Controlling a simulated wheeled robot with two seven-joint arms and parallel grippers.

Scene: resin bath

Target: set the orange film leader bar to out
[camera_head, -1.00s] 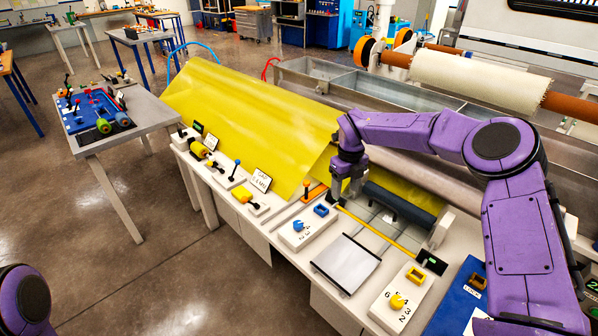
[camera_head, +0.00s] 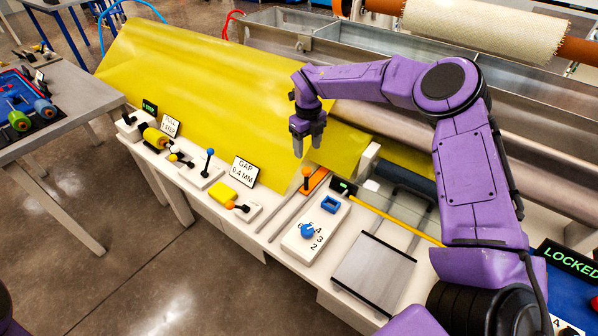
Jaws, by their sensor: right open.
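The orange bar (camera_head: 314,180) with a round orange knob on top (camera_head: 306,172) lies on the white bench at the lower edge of the yellow film (camera_head: 210,90). It sits at the upper end of two thin metal rails. My right gripper (camera_head: 307,152) hangs above the orange knob with its fingers pointing down. Its two fingers are apart and empty, and the knob appears just below them. My left gripper is out of the picture; only a bit of my left arm shows at the bottom left corner.
A white block with a blue dial (camera_head: 307,230) stands just right of the rails. A "GAP 0.4 MM" sign (camera_head: 244,172) and a blue-topped lever (camera_head: 210,152) stand to the left. A yellow rod (camera_head: 395,219) and grey plate (camera_head: 376,270) lie to the right.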

